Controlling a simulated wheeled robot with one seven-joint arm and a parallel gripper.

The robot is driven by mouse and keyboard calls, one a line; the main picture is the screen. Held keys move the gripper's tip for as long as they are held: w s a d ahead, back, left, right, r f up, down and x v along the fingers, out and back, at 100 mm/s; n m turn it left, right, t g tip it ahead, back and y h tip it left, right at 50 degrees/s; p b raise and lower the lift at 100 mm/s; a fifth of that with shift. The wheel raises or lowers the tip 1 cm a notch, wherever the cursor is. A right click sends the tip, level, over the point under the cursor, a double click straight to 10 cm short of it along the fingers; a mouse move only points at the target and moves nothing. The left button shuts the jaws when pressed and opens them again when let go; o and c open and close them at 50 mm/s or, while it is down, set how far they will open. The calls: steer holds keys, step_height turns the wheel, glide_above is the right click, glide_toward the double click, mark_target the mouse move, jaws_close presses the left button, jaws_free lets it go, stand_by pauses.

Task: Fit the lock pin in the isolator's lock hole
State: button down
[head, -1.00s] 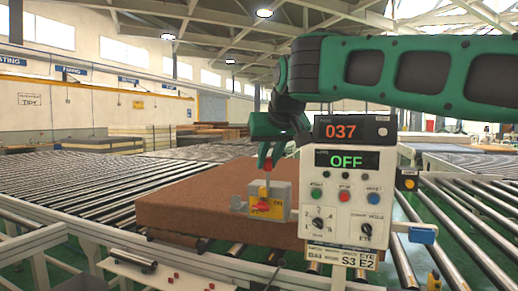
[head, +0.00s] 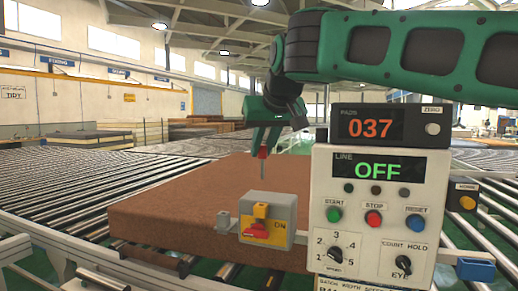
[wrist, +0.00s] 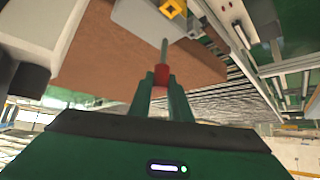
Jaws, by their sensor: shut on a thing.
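My gripper (head: 264,150) is shut on the lock pin (head: 262,168), which has a red head and a thin grey shank pointing down. The pin hangs above and behind the isolator (head: 268,222), apart from it. The isolator is a grey box with a yellow panel marked ON, a red handle and a yellow block on top. In the wrist view the red pin head (wrist: 161,74) sits between the green fingers, and its shank points towards the isolator (wrist: 140,18) with its yellow part (wrist: 172,8). I cannot make out the lock hole itself.
A control panel (head: 375,215) reading OFF stands right of the isolator, with a counter box (head: 390,127) showing 037 on top. A brown mattress (head: 165,210) lies on the roller conveyor behind the isolator. Space above the isolator is clear.

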mark_target(262, 168)
steer(key=shift+a, duration=0.15)
steer(key=shift+f, duration=0.15)
steer(key=shift+s+f, duration=0.1)
steer(key=shift+f, duration=2.6)
steer(key=shift+f, duration=3.15)
steer(key=c, duration=1.6)
jaws_free()
steer(key=shift+s, duration=0.1)
steer(key=shift+o, duration=0.2)
steer(key=shift+f, duration=0.1)
